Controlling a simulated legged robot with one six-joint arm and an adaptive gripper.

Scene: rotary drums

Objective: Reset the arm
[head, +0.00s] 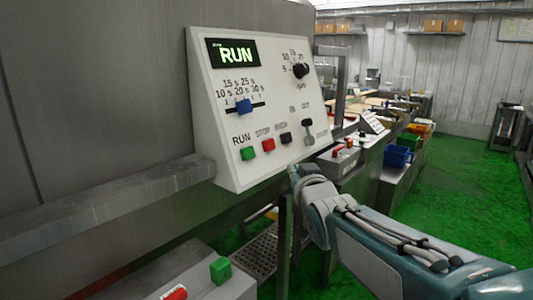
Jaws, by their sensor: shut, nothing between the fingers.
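My arm reaches in from the lower right of the head view. My gripper (294,174) is at its far end, just below the lower right edge of the control panel (225,150). It is small and partly hidden by my wrist, and it is shut and holds nothing. The panel's display (234,53) reads RUN in green. The panel carries a blue slider (244,106), a black knob (300,71), a green RUN button (248,153), a red STOP button (268,144), a dark button (286,138) and a lever switch (308,130).
A grey ledge (110,205) runs along the machine at left. A box with a green button (221,270) and a red button (174,293) is at the bottom. Another button box (340,160) and blue bins (398,156) stand beyond. Green floor (450,190) is open at right.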

